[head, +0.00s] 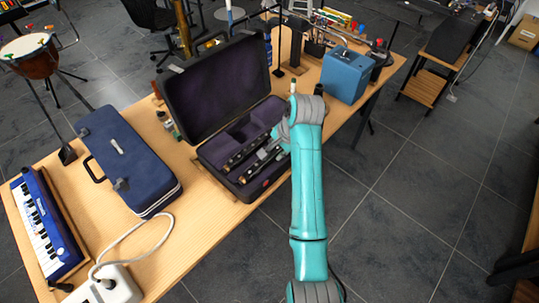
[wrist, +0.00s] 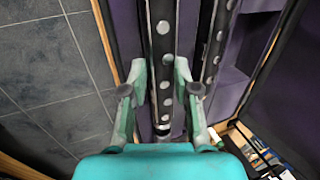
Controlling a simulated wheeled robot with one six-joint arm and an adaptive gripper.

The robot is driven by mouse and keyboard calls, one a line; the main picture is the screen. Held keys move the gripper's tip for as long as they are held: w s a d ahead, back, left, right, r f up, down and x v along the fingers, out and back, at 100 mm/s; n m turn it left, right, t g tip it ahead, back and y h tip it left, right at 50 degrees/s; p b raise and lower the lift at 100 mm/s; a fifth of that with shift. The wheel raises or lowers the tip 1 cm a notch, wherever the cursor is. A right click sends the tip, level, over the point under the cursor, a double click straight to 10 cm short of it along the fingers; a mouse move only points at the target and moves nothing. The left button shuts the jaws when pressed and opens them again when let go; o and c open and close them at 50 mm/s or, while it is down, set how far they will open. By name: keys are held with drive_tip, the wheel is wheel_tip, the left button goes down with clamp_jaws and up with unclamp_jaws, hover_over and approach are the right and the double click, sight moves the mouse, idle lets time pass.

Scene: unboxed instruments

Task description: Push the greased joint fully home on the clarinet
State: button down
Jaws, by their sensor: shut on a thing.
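A black clarinet joint with silver keys (wrist: 163,40) runs up the middle of the wrist view. My gripper (wrist: 160,78) has one finger on either side of it and is shut on it. A second dark keyed joint (wrist: 208,50) lies parallel, just right of my right finger. In the head view, dark clarinet parts (head: 240,155) lie in an open, purple-lined case (head: 216,153). There my wrist hides my fingertips and part of the clarinet. I cannot make out which joint is greased or whether a gap shows at a seam.
The case's raised lid (head: 215,85) stands behind the parts. A closed blue case (head: 125,160) and a small keyboard (head: 45,225) are to the left on the table. A blue box (head: 345,75) stands to the right. Open floor lies in front.

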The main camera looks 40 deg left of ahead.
sight(277, 153)
drive_tip(key=shift+r, duration=0.65)
idle(0.4)
drive_tip(key=shift+r, duration=2.05)
